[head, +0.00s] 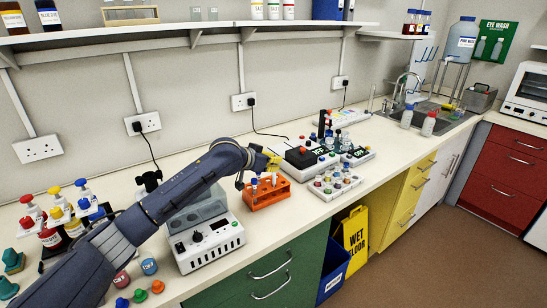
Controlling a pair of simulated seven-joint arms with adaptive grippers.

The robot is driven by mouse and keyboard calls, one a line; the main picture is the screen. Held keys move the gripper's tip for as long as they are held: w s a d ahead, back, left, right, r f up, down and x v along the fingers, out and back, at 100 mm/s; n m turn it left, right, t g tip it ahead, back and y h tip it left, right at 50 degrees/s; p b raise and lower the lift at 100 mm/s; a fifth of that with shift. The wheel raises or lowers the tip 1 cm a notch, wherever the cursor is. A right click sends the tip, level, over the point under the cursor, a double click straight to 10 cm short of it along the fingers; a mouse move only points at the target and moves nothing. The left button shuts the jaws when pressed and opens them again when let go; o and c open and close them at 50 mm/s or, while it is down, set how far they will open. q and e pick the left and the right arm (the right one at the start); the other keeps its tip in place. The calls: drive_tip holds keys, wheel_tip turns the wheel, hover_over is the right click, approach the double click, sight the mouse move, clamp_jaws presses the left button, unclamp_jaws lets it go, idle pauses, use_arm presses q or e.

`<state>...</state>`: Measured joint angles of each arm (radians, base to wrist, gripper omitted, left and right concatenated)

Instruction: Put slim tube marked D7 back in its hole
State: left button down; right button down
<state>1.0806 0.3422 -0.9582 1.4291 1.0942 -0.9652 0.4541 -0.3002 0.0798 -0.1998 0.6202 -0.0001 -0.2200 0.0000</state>
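An orange tube rack (268,198) stands near the front edge of the bench, holding several small tubes with pale bodies and coloured tops. No D7 mark is legible, so I cannot tell which tube is the slim one, or which hole is its own. My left gripper (257,172) is low over the back left part of the rack, close to the tube tops. It is small and partly hidden by its own wrist, so I cannot see whether its fingers are open or hold a tube. My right gripper is out of view.
A white device with a grey lid (210,245) stands left of the rack. A pale tray of coloured caps (336,183) and a black-topped device (303,158) stand to its right. Capped bottles (72,222) are at the left. A shelf (180,33) runs above.

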use_arm(q)
drive_tip(key=shift+f, duration=1.15)
drive_tip(key=shift+f, duration=1.2)
drive_tip(key=c, duration=1.4)
unclamp_jaws()
drive_tip(key=shift+c, duration=0.2)
drive_tip(key=shift+r, duration=5)
